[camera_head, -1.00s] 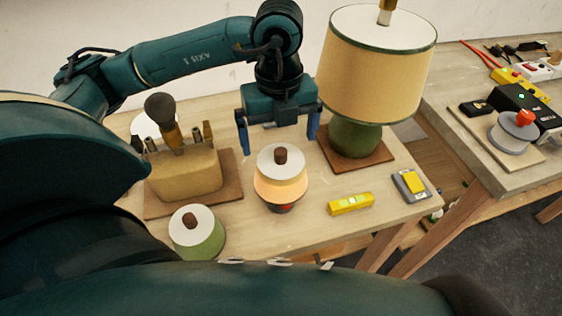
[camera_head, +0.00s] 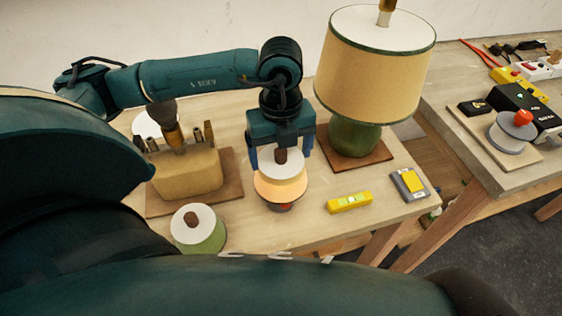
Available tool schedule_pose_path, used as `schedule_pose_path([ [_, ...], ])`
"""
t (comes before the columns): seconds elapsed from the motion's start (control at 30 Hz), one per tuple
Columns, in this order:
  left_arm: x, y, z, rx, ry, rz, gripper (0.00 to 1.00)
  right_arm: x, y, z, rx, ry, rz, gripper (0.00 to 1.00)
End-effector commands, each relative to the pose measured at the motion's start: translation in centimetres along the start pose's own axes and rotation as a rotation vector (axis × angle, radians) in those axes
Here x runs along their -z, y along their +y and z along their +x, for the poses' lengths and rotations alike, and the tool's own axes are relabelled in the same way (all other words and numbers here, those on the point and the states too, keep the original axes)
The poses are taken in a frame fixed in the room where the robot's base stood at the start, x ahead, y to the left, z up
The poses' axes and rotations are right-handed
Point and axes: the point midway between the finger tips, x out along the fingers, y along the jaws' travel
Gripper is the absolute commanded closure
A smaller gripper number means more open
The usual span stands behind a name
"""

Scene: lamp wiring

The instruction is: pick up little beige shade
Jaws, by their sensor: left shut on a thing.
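The little beige shade (camera_head: 281,187) has a white top and a brown knob (camera_head: 281,155). It sits over a small reddish base (camera_head: 281,207) near the middle of the table. My left gripper (camera_head: 280,163) comes down from behind and above it. Its blue fingers are on either side of the shade's upper part, and it is shut on the shade. The fingertips are partly hidden behind the shade. I cannot tell whether the shade has left its base. My right gripper is not in view.
A large lamp (camera_head: 372,70) with a green base stands close on the right. A small green shade (camera_head: 204,237) is at front left, and a tan tool holder (camera_head: 187,172) with tools is at left. A yellow level (camera_head: 349,202) and a grey-yellow device (camera_head: 409,184) lie at right.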

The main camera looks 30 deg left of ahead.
Motion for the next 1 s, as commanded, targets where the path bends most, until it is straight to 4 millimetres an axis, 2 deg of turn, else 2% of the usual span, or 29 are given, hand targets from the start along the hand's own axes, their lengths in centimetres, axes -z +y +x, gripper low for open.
schedule_pose_path([
  [0.13,0.0,0.0,0.0,0.001,0.000,0.000,0.40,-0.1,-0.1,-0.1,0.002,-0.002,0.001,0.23],
  [0.37,0.0,-0.1,-0.5,0.003,-0.001,0.000,0.40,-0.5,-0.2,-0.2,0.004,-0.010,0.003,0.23],
  [0.47,0.0,-0.1,-1.7,0.005,-0.002,0.001,0.40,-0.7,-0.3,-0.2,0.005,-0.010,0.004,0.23],
  [0.8,0.0,-0.1,-8.3,0.005,-0.002,0.000,0.40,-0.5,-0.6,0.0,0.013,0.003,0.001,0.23],
  [1.0,0.0,-0.1,-9.9,0.000,0.001,0.022,0.40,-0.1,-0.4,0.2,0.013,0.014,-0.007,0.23],
])
